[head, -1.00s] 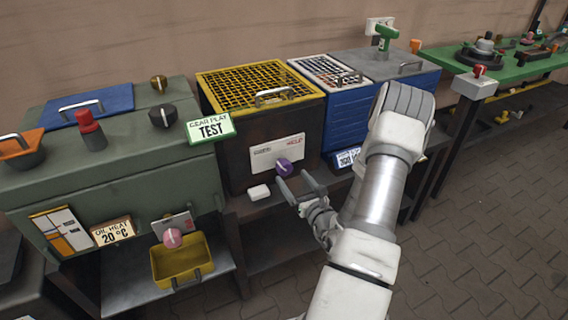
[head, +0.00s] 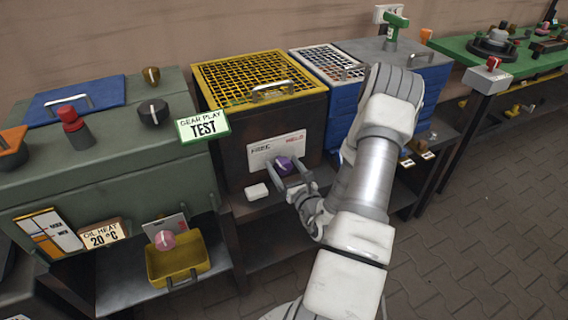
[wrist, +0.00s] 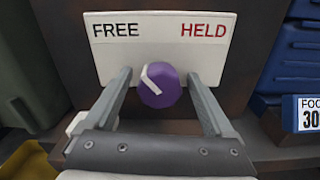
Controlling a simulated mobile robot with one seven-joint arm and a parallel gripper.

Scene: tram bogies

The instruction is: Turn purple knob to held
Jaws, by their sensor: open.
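The purple knob (wrist: 160,86) sits on a white plate (wrist: 205,60) marked FREE at left and HELD at right. Its white pointer line tilts up and to the left, toward the FREE side. The knob also shows in the head view (head: 284,165) on the front of the dark box with the yellow grid top. My gripper (wrist: 160,80) is open, with one finger on each side of the knob. In the wrist view there are gaps between the knob and both fingers. In the head view my gripper (head: 286,168) is at the plate.
A small white block (head: 257,191) lies on the ledge left of my gripper. A blue bin (head: 343,118) stands right of the dark box. A green cabinet (head: 100,150) with a pink knob (head: 165,240) and a yellow tray (head: 180,262) is at left.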

